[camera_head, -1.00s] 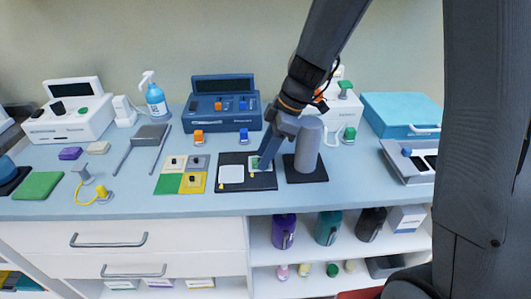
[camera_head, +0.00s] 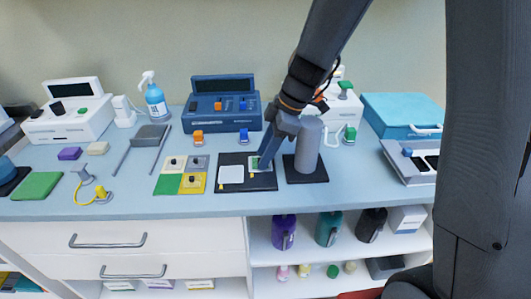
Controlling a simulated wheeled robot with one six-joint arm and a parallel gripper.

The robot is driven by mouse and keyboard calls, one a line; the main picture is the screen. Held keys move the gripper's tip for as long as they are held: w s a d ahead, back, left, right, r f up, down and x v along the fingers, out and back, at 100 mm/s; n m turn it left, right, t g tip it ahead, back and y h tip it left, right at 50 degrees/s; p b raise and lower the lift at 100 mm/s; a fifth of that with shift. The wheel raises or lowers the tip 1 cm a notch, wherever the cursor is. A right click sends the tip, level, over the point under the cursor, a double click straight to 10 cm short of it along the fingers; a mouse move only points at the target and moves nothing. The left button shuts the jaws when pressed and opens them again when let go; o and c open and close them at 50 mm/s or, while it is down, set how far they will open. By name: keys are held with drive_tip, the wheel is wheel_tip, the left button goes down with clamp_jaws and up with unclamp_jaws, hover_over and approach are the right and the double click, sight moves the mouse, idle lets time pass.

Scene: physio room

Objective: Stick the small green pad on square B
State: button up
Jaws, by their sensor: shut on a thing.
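The small green pad (camera_head: 254,163) shows as a sliver of green at the right white square (camera_head: 251,169) of a dark board. My gripper (camera_head: 262,164) points down over that square and is shut on the pad. The gripper hides most of the pad, so I cannot tell whether it touches the square. The dark board (camera_head: 247,185) also carries a left white square (camera_head: 231,174), which is bare. No letter is readable on either square, so I cannot tell which is B.
A grey cylinder (camera_head: 307,146) stands close to the right of my gripper. A four-coloured card (camera_head: 168,184) with several dark knobs lies left of the board. A blue device (camera_head: 222,107) stands behind. The counter's front strip is free.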

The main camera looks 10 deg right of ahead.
drive_tip(key=o, duration=0.9)
wheel_tip(320, 180, up, 7)
drive_tip(key=p, duration=0.3)
drive_tip(key=shift+p, duration=0.3)
idle(0.4)
